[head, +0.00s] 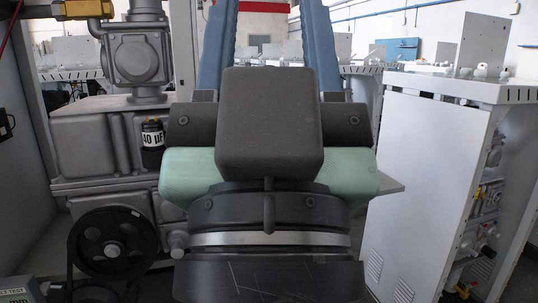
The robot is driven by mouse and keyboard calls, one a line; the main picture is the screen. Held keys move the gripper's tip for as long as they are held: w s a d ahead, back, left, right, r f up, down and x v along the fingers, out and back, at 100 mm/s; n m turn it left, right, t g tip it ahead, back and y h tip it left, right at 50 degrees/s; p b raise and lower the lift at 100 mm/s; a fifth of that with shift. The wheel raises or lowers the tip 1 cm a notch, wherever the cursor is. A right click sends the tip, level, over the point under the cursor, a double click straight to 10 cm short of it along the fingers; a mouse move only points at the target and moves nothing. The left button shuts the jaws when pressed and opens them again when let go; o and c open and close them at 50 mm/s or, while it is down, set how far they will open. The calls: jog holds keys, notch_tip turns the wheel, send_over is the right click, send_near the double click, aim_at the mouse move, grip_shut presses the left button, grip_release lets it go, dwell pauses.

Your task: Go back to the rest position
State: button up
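My gripper (268,25) is in the middle of the head view, seen from behind and pointing away from me. Its two blue fingers stand wide apart, with the room's background showing between them. The fingertips run out of the top of the picture. The part of the gap between the fingers that shows is empty. A dark block on my wrist hides the lower part of the gap and what lies behind it.
At left stands a grey machine (85,150) with a black pulley wheel (112,240) and a small black cylinder (152,143) labelled "40 µF". At right is a pale grey cabinet (425,170) with pipework on its side. Benches with white parts (75,58) stand farther back.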

notch_tip(320, 180, up, 28)
jog(key=p, duration=2.6)
